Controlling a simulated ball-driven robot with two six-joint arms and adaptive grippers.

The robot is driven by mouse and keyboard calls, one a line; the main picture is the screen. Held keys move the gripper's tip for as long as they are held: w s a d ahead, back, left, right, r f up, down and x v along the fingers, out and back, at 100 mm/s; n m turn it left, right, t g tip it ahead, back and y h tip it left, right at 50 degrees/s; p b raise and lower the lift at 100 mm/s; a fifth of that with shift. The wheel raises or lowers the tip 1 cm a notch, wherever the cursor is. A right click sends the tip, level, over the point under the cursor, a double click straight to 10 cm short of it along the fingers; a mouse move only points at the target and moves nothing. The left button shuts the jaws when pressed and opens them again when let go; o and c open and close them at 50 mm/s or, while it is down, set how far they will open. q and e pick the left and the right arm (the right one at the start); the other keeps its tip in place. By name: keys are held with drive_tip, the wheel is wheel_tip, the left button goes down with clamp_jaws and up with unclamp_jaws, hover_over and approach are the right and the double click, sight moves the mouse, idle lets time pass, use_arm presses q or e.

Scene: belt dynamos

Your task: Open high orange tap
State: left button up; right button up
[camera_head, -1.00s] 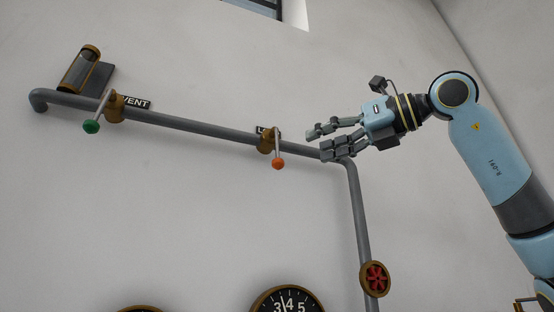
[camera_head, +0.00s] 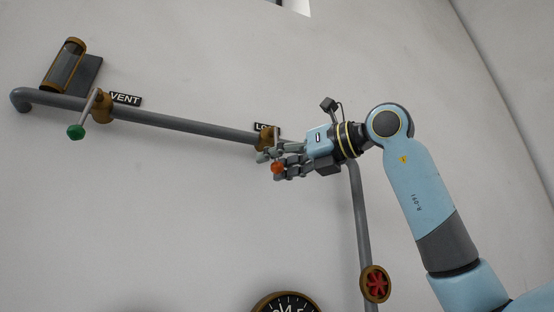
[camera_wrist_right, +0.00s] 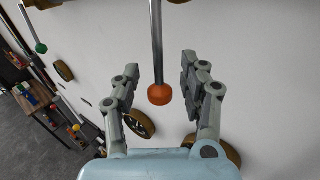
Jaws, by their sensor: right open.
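The orange tap is a brass valve (camera_head: 266,138) on the high grey pipe, with a thin metal lever ending in an orange knob (camera_head: 278,168). My right gripper (camera_head: 272,163) is at the lever in the head view, its fingers around the knob. In the right wrist view the orange knob (camera_wrist_right: 160,94) and its lever (camera_wrist_right: 157,45) lie between the two spread fingers of my right gripper (camera_wrist_right: 158,82). Gaps show on both sides, so the fingers do not close on it. Part of the lever is hidden behind the fingers in the head view. My left gripper is not in view.
A green-knobbed tap (camera_head: 77,131) by the VENT sign (camera_head: 126,98) sits further left on the pipe (camera_head: 180,124). A red handwheel (camera_head: 375,284) is on the downpipe, with a dial gauge (camera_head: 287,304) below. The wall between is clear.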

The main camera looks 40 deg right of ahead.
clamp_jaws()
drive_tip(key=shift+w+a+f, duration=0.1)
drive_tip(key=shift+w+a, duration=0.05)
drive_tip(key=shift+w, duration=0.15)
